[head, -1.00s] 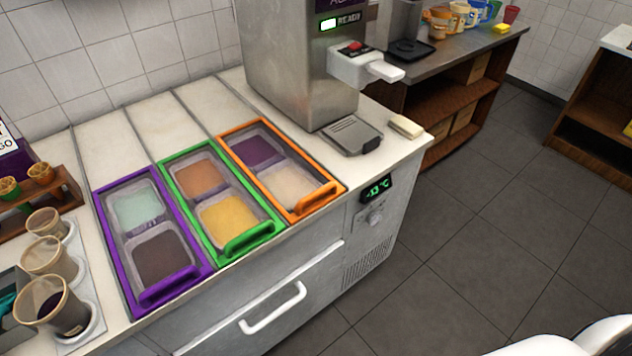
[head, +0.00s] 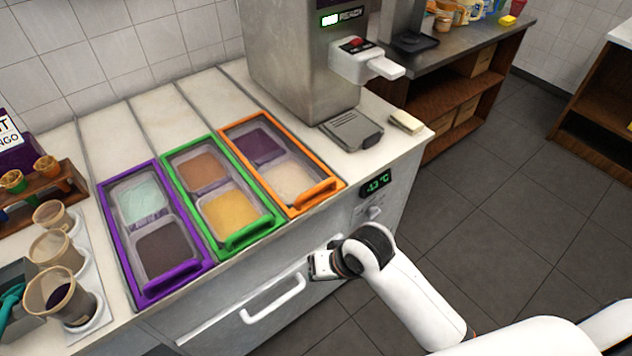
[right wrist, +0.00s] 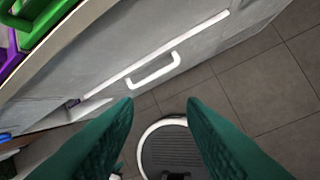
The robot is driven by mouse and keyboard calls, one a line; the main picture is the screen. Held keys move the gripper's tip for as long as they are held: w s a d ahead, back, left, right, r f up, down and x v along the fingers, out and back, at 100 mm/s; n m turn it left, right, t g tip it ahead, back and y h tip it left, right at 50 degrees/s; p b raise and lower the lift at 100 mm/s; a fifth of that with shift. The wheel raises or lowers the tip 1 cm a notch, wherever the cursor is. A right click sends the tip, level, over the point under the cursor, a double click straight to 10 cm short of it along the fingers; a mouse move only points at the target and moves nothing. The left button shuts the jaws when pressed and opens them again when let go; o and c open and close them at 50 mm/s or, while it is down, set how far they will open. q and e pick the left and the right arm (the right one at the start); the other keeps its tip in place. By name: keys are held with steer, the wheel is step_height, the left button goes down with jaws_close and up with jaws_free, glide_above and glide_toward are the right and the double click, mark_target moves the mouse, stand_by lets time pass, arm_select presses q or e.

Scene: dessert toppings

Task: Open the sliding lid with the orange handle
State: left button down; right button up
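The lid with the orange handle (head: 314,194) is the rightmost of three framed clear lids in the counter top. It lies shut over two tubs, one purple and one pale. In the head view my right gripper (head: 318,266) is in front of the cabinet, below and near the orange handle, apart from it. In the right wrist view its two green fingers (right wrist: 160,115) are spread wide with nothing between them. The orange lid is not in the right wrist view. My left gripper is not in view.
The green lid (head: 250,234) and purple lid (head: 172,281) lie left of the orange one. A drawer with a white handle (head: 272,300) is below. A steel dispenser (head: 300,60) stands behind.

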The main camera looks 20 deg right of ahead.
steer(key=w+a+r+m, duration=0.1)
steer(key=w+r+m, duration=0.1)
steer(key=w+r, duration=0.15)
steer(key=m+g+h, duration=0.2)
steer(key=m, duration=0.8)
glide_toward(315, 188)
steer(key=f, duration=0.5)
steer(key=w+f+p, duration=0.1)
steer(key=f, duration=0.2)
steer(key=shift+a+f, duration=0.15)
steer(key=shift+a, duration=0.1)
jaws_close()
